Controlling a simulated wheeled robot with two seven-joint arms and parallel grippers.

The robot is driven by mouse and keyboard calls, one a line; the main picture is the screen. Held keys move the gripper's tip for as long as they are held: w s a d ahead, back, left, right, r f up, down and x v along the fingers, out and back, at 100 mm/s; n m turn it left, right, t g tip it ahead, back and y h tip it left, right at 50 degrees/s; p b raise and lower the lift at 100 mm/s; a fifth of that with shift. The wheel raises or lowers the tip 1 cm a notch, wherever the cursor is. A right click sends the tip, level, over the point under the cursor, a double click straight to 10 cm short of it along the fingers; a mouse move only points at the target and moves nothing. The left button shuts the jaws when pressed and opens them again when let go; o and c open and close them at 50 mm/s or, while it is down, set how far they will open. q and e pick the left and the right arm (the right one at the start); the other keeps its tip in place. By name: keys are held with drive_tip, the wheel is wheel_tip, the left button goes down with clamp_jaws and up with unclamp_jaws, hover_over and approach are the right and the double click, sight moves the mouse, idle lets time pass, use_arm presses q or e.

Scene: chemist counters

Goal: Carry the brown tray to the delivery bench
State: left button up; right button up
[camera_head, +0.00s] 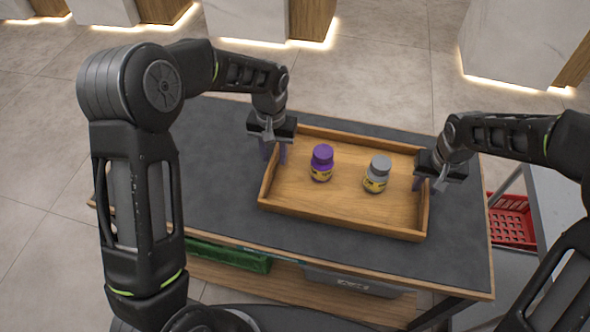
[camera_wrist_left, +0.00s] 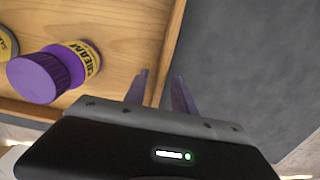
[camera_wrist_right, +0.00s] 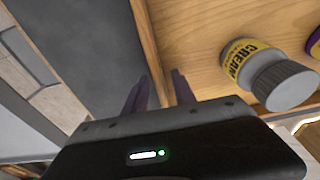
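The brown tray (camera_head: 340,218) is a shallow wooden tray lying flat on a dark table top. A jar with a purple lid (camera_head: 322,163) and a jar with a grey lid (camera_head: 376,175) stand upright in it, both with yellow labels. My left gripper (camera_head: 273,160) is at the tray's left end wall, with one finger on each side of it. My right gripper (camera_head: 429,187) straddles the right end wall in the same way. Both wrist views show the tray wall in the left gripper (camera_wrist_left: 160,85) and right gripper (camera_wrist_right: 160,80) between parted fingers, with gaps beside it.
The dark table (camera_head: 215,180) has bare room left of the tray. A green crate (camera_head: 228,254) and a grey bin (camera_head: 358,284) sit on the shelf below. A red basket (camera_head: 511,221) is at the right. White counters (camera_head: 520,40) stand beyond the floor.

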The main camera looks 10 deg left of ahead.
use_arm(q)
wheel_tip(320, 180, up, 11)
drive_tip(key=shift+r, duration=0.15)
idle(0.4)
use_arm(e)
wheel_tip(320, 180, up, 12)
drive_tip(key=s, duration=0.1)
drive_tip(key=shift+s, duration=0.4)
use_arm(q)
drive_tip(key=shift+r, duration=0.1)
